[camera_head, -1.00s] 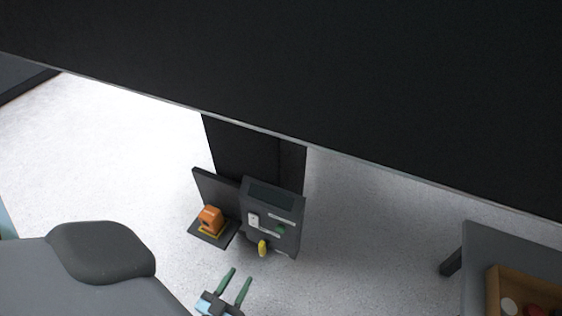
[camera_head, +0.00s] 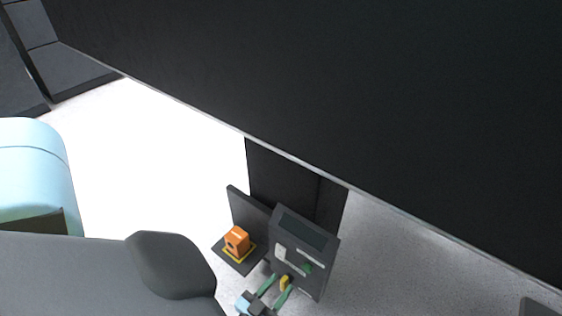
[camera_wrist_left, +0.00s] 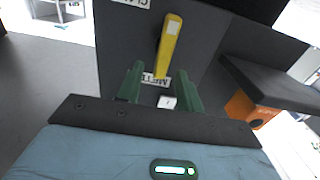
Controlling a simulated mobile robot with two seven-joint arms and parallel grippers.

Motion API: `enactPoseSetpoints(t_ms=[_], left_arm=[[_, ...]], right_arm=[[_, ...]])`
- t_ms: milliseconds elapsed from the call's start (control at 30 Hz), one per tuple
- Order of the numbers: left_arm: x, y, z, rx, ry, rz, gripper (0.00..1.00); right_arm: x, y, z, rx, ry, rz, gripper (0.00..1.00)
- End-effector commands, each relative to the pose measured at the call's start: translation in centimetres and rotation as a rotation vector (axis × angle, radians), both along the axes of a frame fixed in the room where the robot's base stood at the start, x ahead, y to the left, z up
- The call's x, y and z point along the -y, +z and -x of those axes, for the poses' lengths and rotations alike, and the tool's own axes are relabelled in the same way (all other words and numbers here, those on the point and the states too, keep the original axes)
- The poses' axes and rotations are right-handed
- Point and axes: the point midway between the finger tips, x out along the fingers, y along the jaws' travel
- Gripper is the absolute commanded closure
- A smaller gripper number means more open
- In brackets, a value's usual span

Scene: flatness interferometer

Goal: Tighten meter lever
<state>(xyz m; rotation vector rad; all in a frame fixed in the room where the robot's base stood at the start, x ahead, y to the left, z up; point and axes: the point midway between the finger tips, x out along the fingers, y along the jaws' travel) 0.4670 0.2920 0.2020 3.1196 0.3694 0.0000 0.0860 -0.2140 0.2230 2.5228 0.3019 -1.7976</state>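The yellow meter lever (camera_head: 285,283) sits low on the front of a dark instrument panel (camera_head: 319,262). In the left wrist view the lever (camera_wrist_left: 171,45) is a slanted yellow bar with a pale patch near one end. A partly covered label (camera_wrist_left: 155,79), reading "METE" upside down, is by its other end. My left gripper (camera_head: 281,283) is at the lever, with its green fingers open. In the wrist view the fingertips (camera_wrist_left: 160,70) lie on either side of the lever's near end, with gaps visible; I cannot tell the depth. My right gripper is out of view.
An orange device (camera_head: 236,241) on a black plate with a yellow outline stands left of the panel. A large black surface fills the upper head view. A light-blue rounded object (camera_head: 35,175) is at the left. Pale floor lies between.

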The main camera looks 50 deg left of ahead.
Motion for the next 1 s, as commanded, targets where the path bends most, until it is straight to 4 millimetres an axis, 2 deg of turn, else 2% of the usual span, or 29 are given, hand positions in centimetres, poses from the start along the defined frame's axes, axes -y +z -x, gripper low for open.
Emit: enactPoseSetpoints(t_ms=[133,433,467,733,1000], left_arm=[[-0.3,0.0,-1.1,0.0,0.0,-0.001,0.64],[-0.4,0.0,-1.4,0.0,0.0,0.0,0.64],[-0.4,0.0,-1.3,0.0,0.0,0.0,0.65],[-0.3,0.0,-1.3,0.0,0.0,0.0,1.0],[-0.4,0.0,-1.3,0.003,0.0,0.013,1.0]], right_arm=[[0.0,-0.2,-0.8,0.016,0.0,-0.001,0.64],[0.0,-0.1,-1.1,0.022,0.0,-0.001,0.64],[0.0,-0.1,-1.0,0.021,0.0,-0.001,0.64],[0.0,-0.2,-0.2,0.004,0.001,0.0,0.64],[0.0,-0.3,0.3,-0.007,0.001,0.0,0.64]])
